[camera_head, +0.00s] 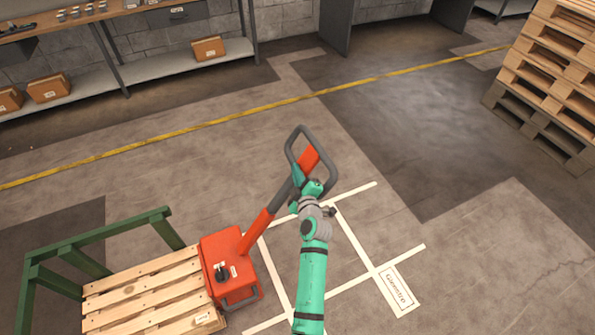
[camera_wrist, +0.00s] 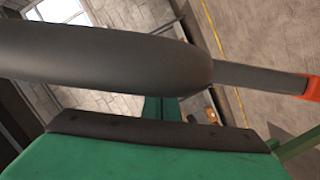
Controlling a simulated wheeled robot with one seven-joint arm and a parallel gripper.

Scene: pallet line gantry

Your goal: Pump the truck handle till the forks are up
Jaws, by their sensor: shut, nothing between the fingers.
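The pallet truck's red body (camera_head: 228,262) stands at lower centre in the head view. Its red and dark handle shaft (camera_head: 258,230) leans up and right, ending in a dark grey loop grip (camera_head: 291,146). My gripper (camera_head: 298,176) is at the lower left side of the loop, very close to it or touching; it is shut with nothing held. In the wrist view, a dark grey bar of the handle (camera_wrist: 110,58) crosses close in front of my green gripper (camera_wrist: 155,115). The forks are hidden under the wooden pallet (camera_head: 150,290), so their height cannot be seen.
A green frame (camera_head: 95,240) stands around the pallet's far side. White floor lines with a label (camera_head: 397,290) mark the floor right of the truck. Pallets (camera_head: 550,75) are stacked at upper right. A shelf (camera_head: 170,65) stands at the back. The floor beyond the handle is clear.

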